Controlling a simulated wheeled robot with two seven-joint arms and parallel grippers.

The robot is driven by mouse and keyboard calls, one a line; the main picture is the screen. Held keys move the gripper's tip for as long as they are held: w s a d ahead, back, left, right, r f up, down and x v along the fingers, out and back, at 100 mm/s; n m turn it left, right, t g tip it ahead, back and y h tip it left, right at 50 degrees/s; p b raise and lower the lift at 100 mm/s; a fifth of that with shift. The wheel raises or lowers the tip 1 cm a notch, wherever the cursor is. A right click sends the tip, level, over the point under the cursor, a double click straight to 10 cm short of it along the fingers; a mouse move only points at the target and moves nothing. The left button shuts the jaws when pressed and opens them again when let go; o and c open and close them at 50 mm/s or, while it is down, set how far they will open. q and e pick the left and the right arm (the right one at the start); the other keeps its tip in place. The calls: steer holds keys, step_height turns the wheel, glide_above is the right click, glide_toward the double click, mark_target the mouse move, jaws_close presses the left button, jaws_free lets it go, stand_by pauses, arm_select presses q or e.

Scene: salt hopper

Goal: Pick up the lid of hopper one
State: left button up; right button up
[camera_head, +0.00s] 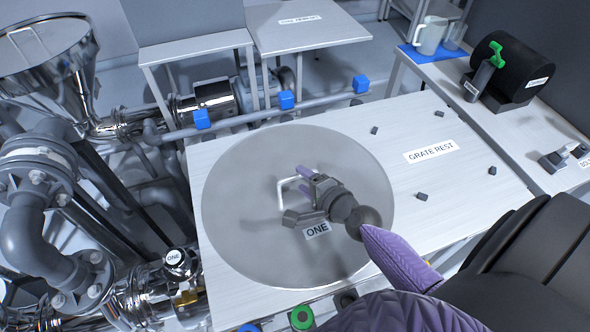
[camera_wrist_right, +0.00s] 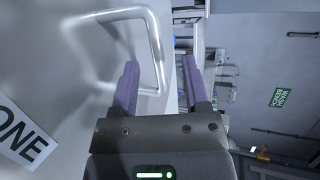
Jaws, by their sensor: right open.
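The lid of hopper one (camera_head: 235,215) is a large round grey disc labelled ONE, lying flat on a white table. A pale bar handle (camera_head: 281,196) stands up from its middle. My right gripper (camera_head: 305,181), with purple fingers, is open and empty over the lid at the handle. In the right wrist view, one bar of the handle (camera_wrist_right: 157,50) shows between the two open fingers (camera_wrist_right: 160,75), apart from both. The lid's surface and ONE label (camera_wrist_right: 22,135) fill the left of that view. My left gripper is not in view.
The white table (camera_head: 440,190) has a GRATE REST label and several small dark blocks right of the lid. Pipes and a steel funnel (camera_head: 45,45) stand at the left. A pipe with blue blocks (camera_head: 287,100) runs behind. A side bench (camera_head: 500,125) holds a black drum.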

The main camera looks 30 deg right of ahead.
mark_target(299, 177)
steer(key=b+x, duration=0.1)
steer(key=x, duration=0.4)
steer(key=shift+s+d+f, duration=0.1)
steer(key=shift+f, duration=0.05)
jaws_close()
stand_by(1.0)
